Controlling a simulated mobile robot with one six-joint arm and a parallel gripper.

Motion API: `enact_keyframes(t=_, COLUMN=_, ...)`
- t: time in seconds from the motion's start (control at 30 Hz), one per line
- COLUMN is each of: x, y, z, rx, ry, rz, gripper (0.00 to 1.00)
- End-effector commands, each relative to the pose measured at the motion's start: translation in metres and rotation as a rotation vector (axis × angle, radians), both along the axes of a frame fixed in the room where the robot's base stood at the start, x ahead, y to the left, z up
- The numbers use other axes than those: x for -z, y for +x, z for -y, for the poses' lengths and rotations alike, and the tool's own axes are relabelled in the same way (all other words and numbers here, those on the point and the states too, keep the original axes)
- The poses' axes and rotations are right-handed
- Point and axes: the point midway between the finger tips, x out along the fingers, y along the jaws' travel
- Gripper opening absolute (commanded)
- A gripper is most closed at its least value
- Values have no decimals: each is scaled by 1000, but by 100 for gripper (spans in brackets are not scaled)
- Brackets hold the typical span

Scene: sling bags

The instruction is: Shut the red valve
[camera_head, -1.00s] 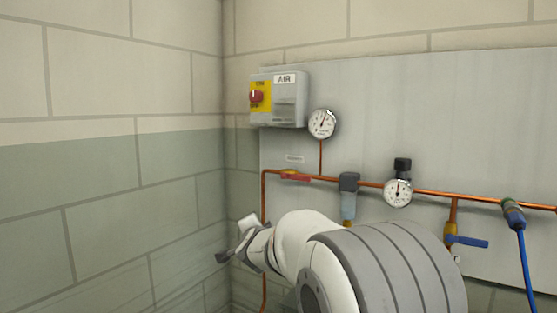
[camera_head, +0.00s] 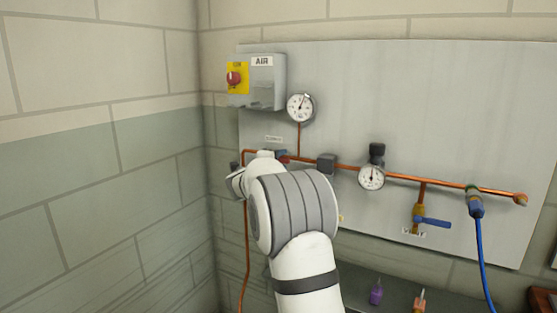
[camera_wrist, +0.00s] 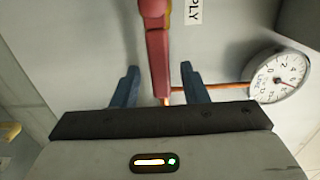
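The red valve's lever (camera_wrist: 158,60) stands between the two blue fingers of my gripper (camera_wrist: 159,70) in the wrist view. The gripper is open, with a gap on each side of the lever. In the head view a small red part of the valve (camera_head: 284,158) shows just past my arm, on the copper pipe (camera_head: 345,167). The lever appears to lie along the pipe. My wrist hides most of the valve in the head view, and the fingertips are not clear there.
A grey AIR box (camera_head: 264,82) with a red knob hangs above left, and a round gauge (camera_head: 300,107) sits above the pipe. A second gauge (camera_head: 371,177), a blue-handled valve (camera_head: 432,222) and a blue hose (camera_head: 482,250) are to the right. The wall (camera_head: 70,200) is close at left.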

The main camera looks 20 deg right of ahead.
Motion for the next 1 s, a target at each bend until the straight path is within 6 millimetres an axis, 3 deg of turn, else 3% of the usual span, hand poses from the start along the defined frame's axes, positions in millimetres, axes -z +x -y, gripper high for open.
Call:
enact_keyframes(t=0.4, x=0, y=8, z=8, rx=-3, ry=-1, rz=-1, gripper=40)
enact_keyframes(t=0.9, x=0, y=8, z=7, rx=-4, ry=-1, rz=-1, gripper=0)
enact_keyframes(t=1.0, x=0, y=8, z=7, rx=-4, ry=-1, rz=-1, gripper=0)
